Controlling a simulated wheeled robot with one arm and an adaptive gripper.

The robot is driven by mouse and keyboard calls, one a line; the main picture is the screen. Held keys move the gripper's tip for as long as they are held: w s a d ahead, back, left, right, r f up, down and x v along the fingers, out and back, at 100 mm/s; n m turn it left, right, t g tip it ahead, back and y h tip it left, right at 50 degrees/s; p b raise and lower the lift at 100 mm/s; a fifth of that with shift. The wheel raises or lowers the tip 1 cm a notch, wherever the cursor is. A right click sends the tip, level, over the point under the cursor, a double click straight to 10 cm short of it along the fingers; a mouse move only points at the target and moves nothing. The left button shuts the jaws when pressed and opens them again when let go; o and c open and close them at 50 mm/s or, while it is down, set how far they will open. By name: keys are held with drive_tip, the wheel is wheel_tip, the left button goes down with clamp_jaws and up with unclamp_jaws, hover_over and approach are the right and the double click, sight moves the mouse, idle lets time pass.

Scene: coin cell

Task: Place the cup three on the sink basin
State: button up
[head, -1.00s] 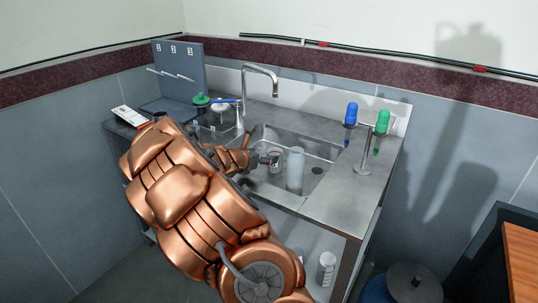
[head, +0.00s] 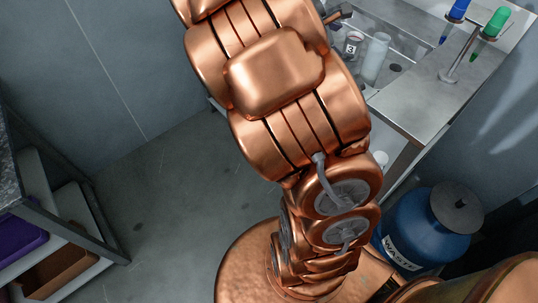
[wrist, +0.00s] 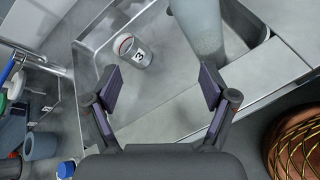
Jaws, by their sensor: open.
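Cup three (head: 353,44), a small pale cup with a "3" label, is inside the metal sink basin (wrist: 175,97). It also shows in the wrist view (wrist: 133,52), ahead of the jaws and left of centre, its reddish-edged mouth visible. My gripper (wrist: 160,85) is open and empty, with clear space between its two fingers. The cup is apart from both fingers. In the head view my arm hides most of the gripper and the left part of the sink.
A tall translucent cylinder (head: 376,58) stands in the basin right of the cup, and it shows in the wrist view (wrist: 203,25). Blue (head: 457,10) and green (head: 495,22) droppers hang on a stand. A blue waste bin (head: 428,228) stands on the floor. Open floor lies left.

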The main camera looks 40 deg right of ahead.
drive_tip(key=s+a+f+m+y, duration=0.1)
drive_tip(key=s+a+m+y, duration=0.2)
drive_tip(key=a, duration=1)
drive_tip(key=s+a+f+m+y, duration=0.2)
drive_tip(key=s+a+m+y, duration=0.2)
drive_tip(key=s+a, duration=0.5)
drive_tip(key=s+a+f+m+g+y, duration=0.1)
drive_tip(key=s+a+y, duration=0.4)
drive_tip(key=a, duration=1.2)
drive_tip(key=s+f+m, duration=0.1)
drive_tip(key=s+m, duration=0.1)
drive_tip(key=shift+f+m, duration=0.2)
drive_tip(key=shift+m, duration=0.2)
drive_tip(key=shift+d, duration=0.1)
wheel_tip(320, 180, up, 11)
drive_tip(key=p, duration=1)
drive_tip(key=shift+w, duration=0.15)
